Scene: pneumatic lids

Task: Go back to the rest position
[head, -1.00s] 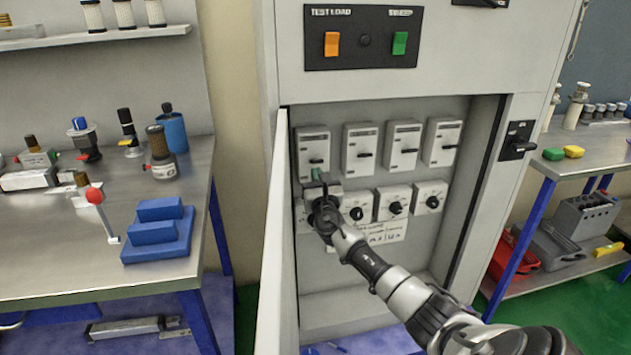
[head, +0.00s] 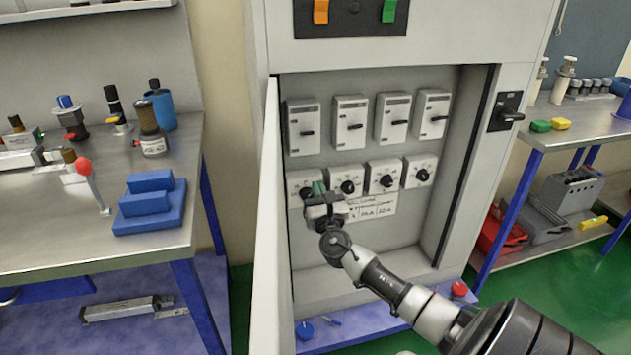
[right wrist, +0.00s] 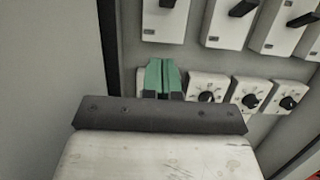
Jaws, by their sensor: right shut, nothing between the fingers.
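My right gripper (head: 319,188) is inside the open grey cabinet (head: 400,250), in front of the lower row at its left end. Its green fingertips, seen in the right wrist view (right wrist: 164,76), are together with nothing between them. It partly hides the leftmost dial (head: 303,186). Whether the fingertips touch that dial I cannot tell. Above it is the upper row of switch boxes, with the leftmost switch box (head: 304,128) clear of the gripper. My left gripper is not in view.
The cabinet's open door (head: 268,220) stands close left of my right arm. The cabinet's right wall (head: 470,165) bounds the other side. A bench (head: 60,245) with a blue stepped block (head: 150,205) is at left. A shelf table (head: 590,130) is at right.

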